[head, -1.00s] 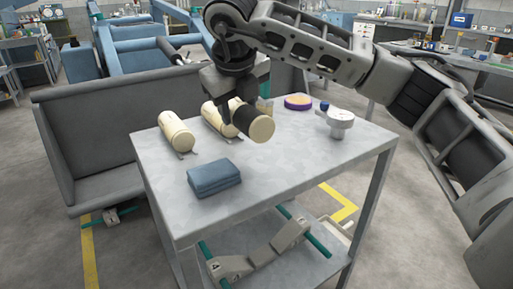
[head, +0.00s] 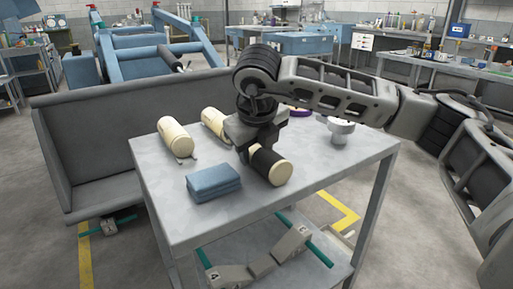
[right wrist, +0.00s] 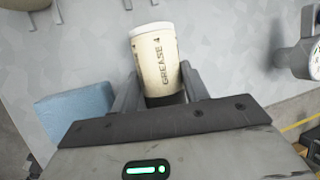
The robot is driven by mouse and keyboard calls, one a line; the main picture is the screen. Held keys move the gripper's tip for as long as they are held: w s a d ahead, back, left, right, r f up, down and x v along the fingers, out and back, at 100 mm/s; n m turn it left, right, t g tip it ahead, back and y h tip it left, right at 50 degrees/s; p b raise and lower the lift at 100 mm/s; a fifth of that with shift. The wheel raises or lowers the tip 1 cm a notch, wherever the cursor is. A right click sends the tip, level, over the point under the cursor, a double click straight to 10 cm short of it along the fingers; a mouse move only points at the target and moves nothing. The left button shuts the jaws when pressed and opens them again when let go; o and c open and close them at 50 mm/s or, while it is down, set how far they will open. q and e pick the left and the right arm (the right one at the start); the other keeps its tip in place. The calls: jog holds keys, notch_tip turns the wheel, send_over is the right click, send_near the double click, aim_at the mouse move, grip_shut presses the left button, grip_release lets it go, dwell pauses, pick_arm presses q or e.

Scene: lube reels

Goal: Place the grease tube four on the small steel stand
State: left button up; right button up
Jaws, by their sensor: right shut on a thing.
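The grease tube four (head: 283,173) is a cream cylinder marked "GREASE 4" in the right wrist view (right wrist: 156,62). My right gripper (head: 262,158) is shut on it, with one finger on each side in the right wrist view (right wrist: 155,90). The tube lies tilted, its pale end towards the front right, low over the table; I cannot tell if it touches. Two similar cream tubes, one at the left (head: 175,138) and one behind (head: 214,124), lie on the table, with small metal feet showing under the left one. I cannot clearly make out an empty small steel stand. My left gripper is out of view.
The grey table (head: 210,228) has a folded blue cloth (head: 213,182) left of the held tube. A round pale metal device (head: 340,130) stands at the right, with a purple-rimmed roll (head: 300,112) partly hidden behind my arm. The table's right front is clear.

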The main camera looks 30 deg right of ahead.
jog(key=o, duration=1)
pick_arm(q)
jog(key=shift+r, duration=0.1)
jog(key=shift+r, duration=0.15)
pick_arm(e)
jog(key=shift+r, duration=0.1)
pick_arm(q)
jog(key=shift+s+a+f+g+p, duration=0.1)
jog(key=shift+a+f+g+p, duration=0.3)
jog(key=shift+p, duration=0.75)
pick_arm(e)
jog(key=v, duration=1.2)
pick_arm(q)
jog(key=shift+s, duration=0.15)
